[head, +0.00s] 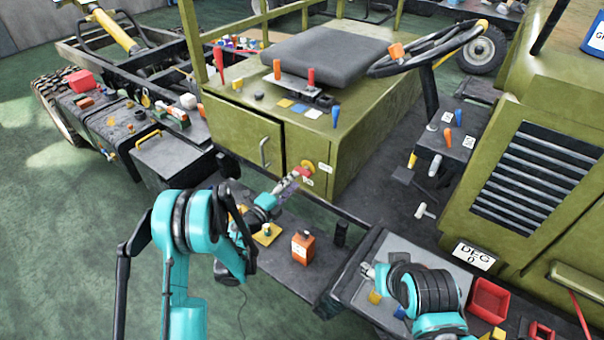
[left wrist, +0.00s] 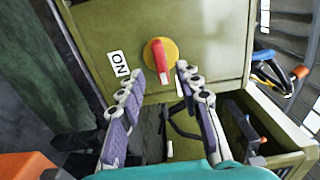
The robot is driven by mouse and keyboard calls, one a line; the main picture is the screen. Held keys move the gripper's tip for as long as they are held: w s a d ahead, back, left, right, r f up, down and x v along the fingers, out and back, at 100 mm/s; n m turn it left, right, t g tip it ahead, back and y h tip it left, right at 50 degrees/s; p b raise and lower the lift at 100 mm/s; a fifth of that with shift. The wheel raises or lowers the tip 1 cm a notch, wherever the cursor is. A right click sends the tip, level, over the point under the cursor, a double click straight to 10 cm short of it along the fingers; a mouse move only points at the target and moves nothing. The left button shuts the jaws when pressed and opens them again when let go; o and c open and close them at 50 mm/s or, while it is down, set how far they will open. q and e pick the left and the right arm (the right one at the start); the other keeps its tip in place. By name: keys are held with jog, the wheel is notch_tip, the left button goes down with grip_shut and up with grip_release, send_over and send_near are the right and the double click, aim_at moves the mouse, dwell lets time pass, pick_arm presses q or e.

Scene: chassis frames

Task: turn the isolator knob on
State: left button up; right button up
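The isolator knob is a red handle on a yellow round plate (head: 309,164), low on the end face of the olive seat box. In the left wrist view the red handle (left wrist: 160,62) runs roughly up and down the picture, and a white ON label (left wrist: 119,64) is left of the plate. My left gripper (head: 294,181) is just in front of the knob. In the left wrist view its fingers (left wrist: 160,74) are spread, with the handle's near end in line with the gap; contact is not clear. My right gripper (head: 369,271) is low over the grey panel, away from the knob; its opening is unclear.
An orange box-like item (head: 303,247) and a yellow pad (head: 267,234) lie on the dark ledge below the knob. A steering wheel (head: 428,48) and a louvred olive panel (head: 532,170) stand to the right. Red bins (head: 490,299) are near my right arm.

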aim_at(302, 171)
pick_arm(q)
jog(key=shift+b+x, duration=0.55)
jog(key=shift+x, duration=2.4)
grip_shut()
